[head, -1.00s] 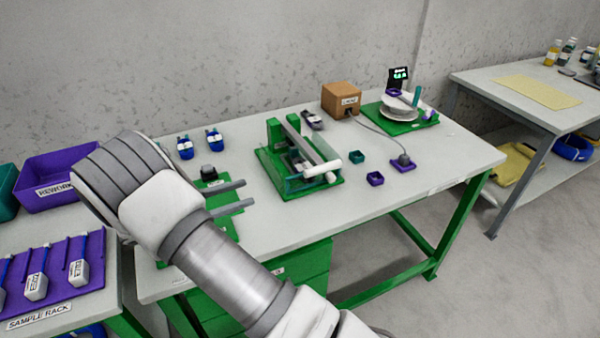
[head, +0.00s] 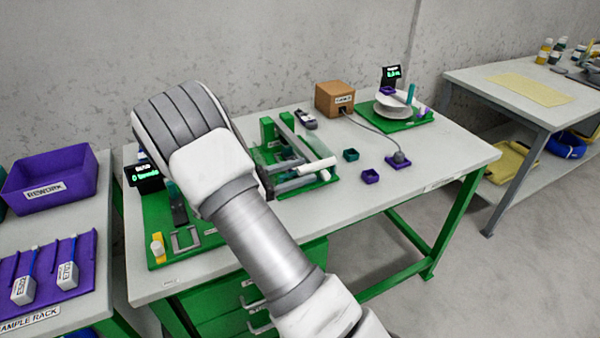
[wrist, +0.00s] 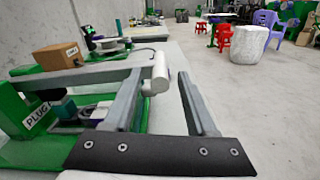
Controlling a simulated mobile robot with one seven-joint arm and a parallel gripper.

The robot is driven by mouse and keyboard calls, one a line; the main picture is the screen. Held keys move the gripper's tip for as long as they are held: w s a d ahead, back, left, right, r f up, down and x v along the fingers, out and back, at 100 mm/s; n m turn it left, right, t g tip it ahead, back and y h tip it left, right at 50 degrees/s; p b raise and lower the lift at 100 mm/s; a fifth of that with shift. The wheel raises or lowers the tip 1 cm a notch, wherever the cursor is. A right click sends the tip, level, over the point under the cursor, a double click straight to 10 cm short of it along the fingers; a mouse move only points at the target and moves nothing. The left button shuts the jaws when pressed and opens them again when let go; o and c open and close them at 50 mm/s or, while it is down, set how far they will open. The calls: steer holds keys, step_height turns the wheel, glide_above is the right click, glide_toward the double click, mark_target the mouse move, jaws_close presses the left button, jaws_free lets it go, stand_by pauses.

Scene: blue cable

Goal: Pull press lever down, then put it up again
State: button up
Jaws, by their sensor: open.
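The press (head: 268,135) is a green frame with grey lever arms on the bench, near the middle of the head view. Its lever ends in a white cylindrical handle (head: 318,165), towards the bench's front. In the wrist view, a grey lever arm (wrist: 65,78) runs to the white handle (wrist: 160,73). My gripper (wrist: 161,76) is open, and the handle appears between its fingertips. I cannot tell whether either finger touches it. In the head view my wrist hides much of my gripper, beside the press's left side.
A brown box (head: 335,98) with a cable stands behind the press. A green board (head: 160,215) lies left of my arm. The bench's right front is clear.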

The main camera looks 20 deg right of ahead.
steer(key=shift+d, duration=0.15)
jaws_close()
stand_by(1.4)
